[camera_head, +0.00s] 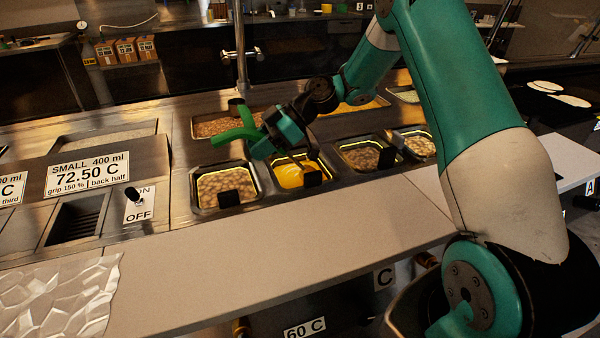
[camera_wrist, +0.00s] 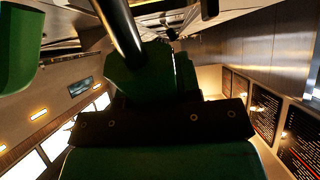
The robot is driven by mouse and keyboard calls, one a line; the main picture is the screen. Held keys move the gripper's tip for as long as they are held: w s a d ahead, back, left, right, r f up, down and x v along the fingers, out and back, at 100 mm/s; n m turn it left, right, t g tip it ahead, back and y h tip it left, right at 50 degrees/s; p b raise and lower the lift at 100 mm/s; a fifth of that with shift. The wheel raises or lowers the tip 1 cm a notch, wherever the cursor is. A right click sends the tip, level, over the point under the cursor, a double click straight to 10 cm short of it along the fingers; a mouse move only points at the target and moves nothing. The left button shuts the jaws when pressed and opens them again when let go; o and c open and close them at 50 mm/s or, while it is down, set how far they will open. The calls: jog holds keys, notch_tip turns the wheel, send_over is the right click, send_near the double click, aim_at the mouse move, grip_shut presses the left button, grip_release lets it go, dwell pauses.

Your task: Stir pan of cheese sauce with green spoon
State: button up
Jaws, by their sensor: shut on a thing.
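The pan of cheese sauce (camera_head: 291,176) is the yellow-filled pan in the front row of the counter, in the head view. My gripper (camera_head: 268,140) is just above and behind its back left edge, shut on the green spoon (camera_head: 236,134). A bright green curved part sticks out left and upward from the jaws. A thin pale piece crosses the back of the sauce; I cannot tell if it is the spoon's end. In the wrist view, green parts and a dark glossy rod fill the middle, and the spoon's bowl cannot be made out.
A pan of beans (camera_head: 226,185) stands left of the sauce, and another filled pan (camera_head: 362,155) stands right. Black tags hang on the front rims. A chrome upright pipe (camera_head: 240,50) rises behind the gripper.

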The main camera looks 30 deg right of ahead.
jog(key=shift+w+d+p, duration=0.2)
jog(key=shift+w+p, duration=0.05)
jog(key=shift+w, duration=0.75)
jog(key=shift+w+d+p, duration=0.2)
jog(key=shift+w+p, duration=0.05)
jog(key=shift+w, duration=0.7)
jog(key=shift+s+a+f+b, duration=0.1)
jog(key=shift+s+a+b, duration=0.05)
jog(key=shift+s+b, duration=0.5)
jog(key=shift+s+a+b, duration=0.15)
jog(key=shift+s+b, duration=0.3)
jog(key=shift+s, duration=0.4)
jog(key=shift+s+a+b, duration=0.25)
jog(key=shift+s+b, duration=0.25)
jog(key=shift+s, duration=0.65)
jog(key=shift+w+d+p, duration=0.2)
jog(key=shift+w+p, duration=0.15)
jog(key=shift+w, duration=0.55)
jog(key=shift+w+d+p, duration=0.15)
jog(key=shift+w+p, duration=0.15)
jog(key=shift+w, duration=0.55)
jog(key=shift+w+d+p, duration=0.2)
jog(key=shift+w+p, duration=0.15)
jog(key=shift+w, duration=0.55)
